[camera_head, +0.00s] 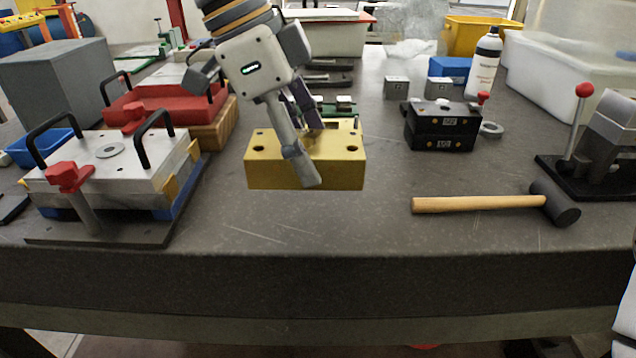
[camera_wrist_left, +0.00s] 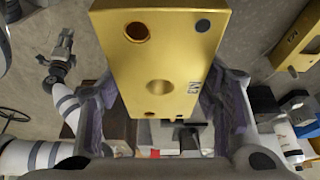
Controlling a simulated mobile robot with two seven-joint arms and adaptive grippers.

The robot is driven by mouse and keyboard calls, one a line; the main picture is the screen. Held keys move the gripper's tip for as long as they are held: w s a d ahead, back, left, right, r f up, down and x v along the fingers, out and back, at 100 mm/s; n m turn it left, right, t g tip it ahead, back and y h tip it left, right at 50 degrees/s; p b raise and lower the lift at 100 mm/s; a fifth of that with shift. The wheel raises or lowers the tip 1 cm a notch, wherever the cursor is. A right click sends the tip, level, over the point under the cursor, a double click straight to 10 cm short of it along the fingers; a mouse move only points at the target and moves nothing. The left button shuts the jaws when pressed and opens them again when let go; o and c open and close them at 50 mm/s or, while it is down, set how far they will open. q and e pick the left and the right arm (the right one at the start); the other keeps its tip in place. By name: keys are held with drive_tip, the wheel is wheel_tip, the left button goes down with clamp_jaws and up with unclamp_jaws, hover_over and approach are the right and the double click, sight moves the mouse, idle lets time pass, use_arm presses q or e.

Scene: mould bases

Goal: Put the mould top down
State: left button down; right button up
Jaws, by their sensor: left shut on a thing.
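The mould top is a gold block (camera_head: 262,172) with holes in its faces, in the middle of the head view. My left gripper (camera_head: 304,168) reaches down over it and is shut on it. In the left wrist view the block (camera_wrist_left: 178,65) sits between the fingers, its holed face towards the camera. I cannot tell how far its underside is from the table. A second gold block (camera_wrist_left: 292,42) shows at the right of the left wrist view. What seems to be my right gripper (camera_wrist_left: 66,38) is small at the left of that view, its fingers unclear.
A clamped metal mould (camera_head: 125,160) with black handles stands on the left, and a red tray (camera_head: 165,108) behind it. Black blocks (camera_head: 440,130) and a mallet (camera_head: 475,204) lie to the right. The grey tabletop (camera_head: 300,222) is clear in front of the gold block.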

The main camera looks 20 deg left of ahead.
use_arm(q)
drive_tip(key=w+f, duration=0.6)
drive_tip(key=shift+a+b, duration=0.1)
drive_tip(key=shift+b, duration=0.3)
drive_tip(key=f, duration=0.3)
drive_tip(key=shift+w+f, duration=0.3)
drive_tip(key=shift+w, duration=0.1)
use_arm(e)
drive_tip(key=shift+s+f+g, duration=0.4)
drive_tip(key=shift+s+f, duration=0.3)
drive_tip(key=shift+s, duration=0.05)
use_arm(q)
drive_tip(key=shift+s, duration=0.1)
drive_tip(key=c, duration=0.5)
unclamp_jaws()
drive_tip(key=shift+f, duration=0.2)
drive_tip(key=shift+r, duration=0.25)
drive_tip(key=v, duration=1.2)
drive_tip(key=shift+f, duration=0.1)
use_arm(e)
drive_tip(key=shift+w+r, duration=0.4)
